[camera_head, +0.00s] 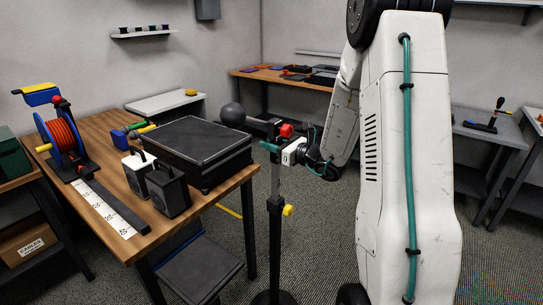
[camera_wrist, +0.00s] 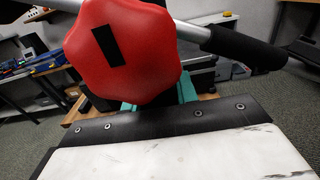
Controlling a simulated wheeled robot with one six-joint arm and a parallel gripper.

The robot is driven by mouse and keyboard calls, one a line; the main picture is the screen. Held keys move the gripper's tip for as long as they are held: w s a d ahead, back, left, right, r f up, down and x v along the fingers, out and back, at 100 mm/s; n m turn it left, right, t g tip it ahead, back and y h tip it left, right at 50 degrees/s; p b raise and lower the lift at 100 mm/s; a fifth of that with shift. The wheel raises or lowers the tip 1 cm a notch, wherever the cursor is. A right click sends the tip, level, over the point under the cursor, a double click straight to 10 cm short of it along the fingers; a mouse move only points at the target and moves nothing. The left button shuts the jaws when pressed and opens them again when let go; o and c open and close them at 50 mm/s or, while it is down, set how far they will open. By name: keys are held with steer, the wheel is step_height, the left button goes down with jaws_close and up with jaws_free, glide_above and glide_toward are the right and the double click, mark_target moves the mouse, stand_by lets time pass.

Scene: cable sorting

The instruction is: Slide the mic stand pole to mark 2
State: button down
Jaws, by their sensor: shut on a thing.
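The mic stand (camera_head: 275,240) stands upright on the floor right of the wooden table, on a round dark base. Its pole (camera_head: 276,180) rises from a thicker lower tube with a yellow knob (camera_head: 288,210) on its side. A red knob (camera_head: 286,130) and a boom with a round dark mic (camera_head: 233,115) are at the top. My gripper (camera_head: 270,147) is shut on the pole just below the red knob. In the wrist view the red knob (camera_wrist: 120,50) is close and hides most of the teal fingers (camera_wrist: 187,88). I cannot read any numbered marks on the pole.
The table edge is close left of the stand. A dark seat-like block (camera_head: 200,270) is low beside it.

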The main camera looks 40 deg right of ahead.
mark_target(281, 143)
steer(key=shift+r, duration=0.65)
steer(key=c, duration=1.1)
jaws_free()
steer(key=v, duration=0.8)
